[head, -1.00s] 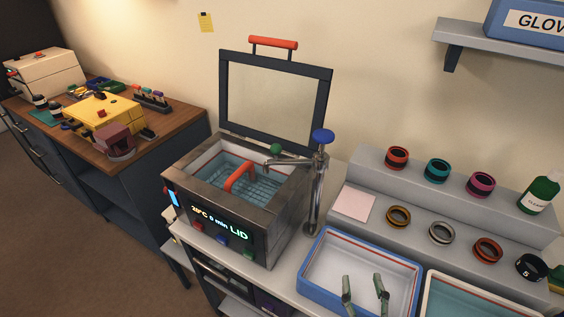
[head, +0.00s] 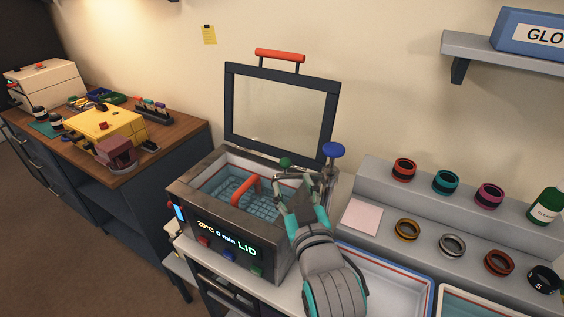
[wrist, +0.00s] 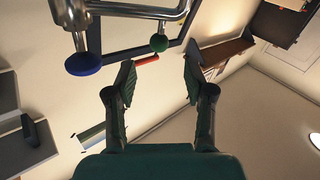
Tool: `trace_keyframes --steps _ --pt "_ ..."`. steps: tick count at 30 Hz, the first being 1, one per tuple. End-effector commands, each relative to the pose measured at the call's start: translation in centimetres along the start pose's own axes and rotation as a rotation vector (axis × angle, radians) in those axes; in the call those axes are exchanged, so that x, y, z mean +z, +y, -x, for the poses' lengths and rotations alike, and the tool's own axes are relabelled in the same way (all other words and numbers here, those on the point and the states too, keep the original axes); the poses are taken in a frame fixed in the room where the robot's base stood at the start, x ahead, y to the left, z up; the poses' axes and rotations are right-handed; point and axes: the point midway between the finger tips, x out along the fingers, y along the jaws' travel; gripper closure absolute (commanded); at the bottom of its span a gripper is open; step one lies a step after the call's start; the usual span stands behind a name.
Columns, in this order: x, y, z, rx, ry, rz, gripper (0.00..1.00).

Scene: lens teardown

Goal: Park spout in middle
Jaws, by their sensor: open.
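The metal spout (wrist: 135,12) runs left from its post (head: 329,188) over the right part of the open bath. A green ball (head: 285,162) sits near its free end, and a blue knob (head: 333,150) tops the post. My gripper (head: 291,180) is open and empty, at the spout in the head view and partly covering it. In the wrist view the green ball (wrist: 159,43) lies between and just beyond the open fingertips (wrist: 158,74). I cannot tell whether the fingers touch the spout.
The bath (head: 222,220) holds a basket with a red handle (head: 245,188). Its framed lid (head: 282,72) stands open behind. A blue-rimmed tray (head: 431,290) lies right of my arm, and a stepped rack (head: 385,178) with several rings stands behind it.

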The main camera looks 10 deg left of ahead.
Motion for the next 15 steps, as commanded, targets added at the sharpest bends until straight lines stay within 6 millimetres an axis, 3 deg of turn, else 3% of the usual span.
trace_keyframes --steps 9,15 --pt "0.0 0.0 -5.6 0.001 -0.001 0.000 0.47" --pt "0.0 0.0 -7.9 0.001 0.000 0.000 0.47"
